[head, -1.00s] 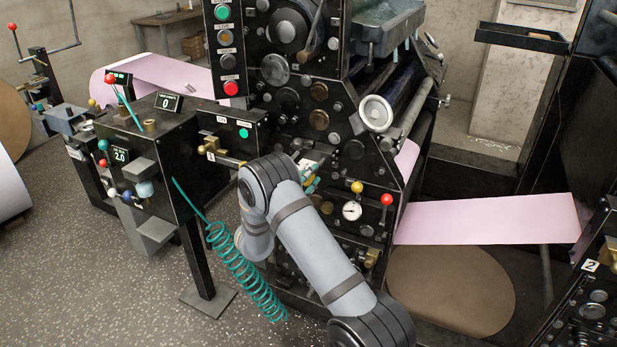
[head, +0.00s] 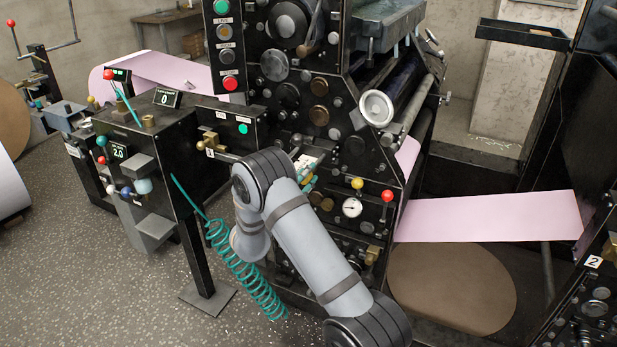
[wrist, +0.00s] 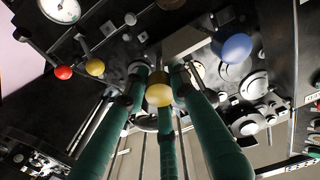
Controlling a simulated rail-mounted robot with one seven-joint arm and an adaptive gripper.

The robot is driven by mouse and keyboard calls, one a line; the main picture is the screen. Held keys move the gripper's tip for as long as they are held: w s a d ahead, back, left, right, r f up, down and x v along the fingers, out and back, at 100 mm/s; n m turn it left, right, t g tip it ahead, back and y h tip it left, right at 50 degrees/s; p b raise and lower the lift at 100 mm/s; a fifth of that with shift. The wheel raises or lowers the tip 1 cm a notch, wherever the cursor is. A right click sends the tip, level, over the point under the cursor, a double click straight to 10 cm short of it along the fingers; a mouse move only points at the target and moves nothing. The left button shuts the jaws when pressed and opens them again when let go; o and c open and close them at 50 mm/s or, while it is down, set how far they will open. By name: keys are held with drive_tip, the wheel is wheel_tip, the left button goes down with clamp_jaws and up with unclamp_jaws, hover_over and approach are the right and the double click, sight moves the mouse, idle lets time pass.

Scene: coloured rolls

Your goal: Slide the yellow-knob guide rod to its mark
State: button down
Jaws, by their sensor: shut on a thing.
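The yellow knob (wrist: 159,94) of the guide rod sits between the green fingers of my gripper (wrist: 159,74) in the wrist view. My gripper is shut on it. The rod behind the knob is largely hidden by the fingers, and I cannot make out its mark. In the head view my arm covers most of my gripper, and only some teal finger parts (head: 308,182) show beside the press front. The held knob is hidden there.
A second yellow knob (head: 357,183) and a red knob (head: 387,196) stand by a gauge (head: 352,208). A blue knob (wrist: 236,48) is near my fingers. A teal coiled hose (head: 245,280) hangs left of my arm. Pink web (head: 490,222) runs at right.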

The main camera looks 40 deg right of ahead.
drive_tip(key=shift+a+r, duration=0.25)
drive_tip(key=shift+a, duration=0.1)
drive_tip(key=c, duration=1.7)
unclamp_jaws()
drive_tip(key=shift+c, duration=0.2)
drive_tip(key=o, duration=0.3)
drive_tip(key=shift+o, duration=0.2)
drive_tip(key=shift+s+f, duration=0.1)
drive_tip(key=v, duration=1.2)
drive_tip(key=shift+d, duration=0.1)
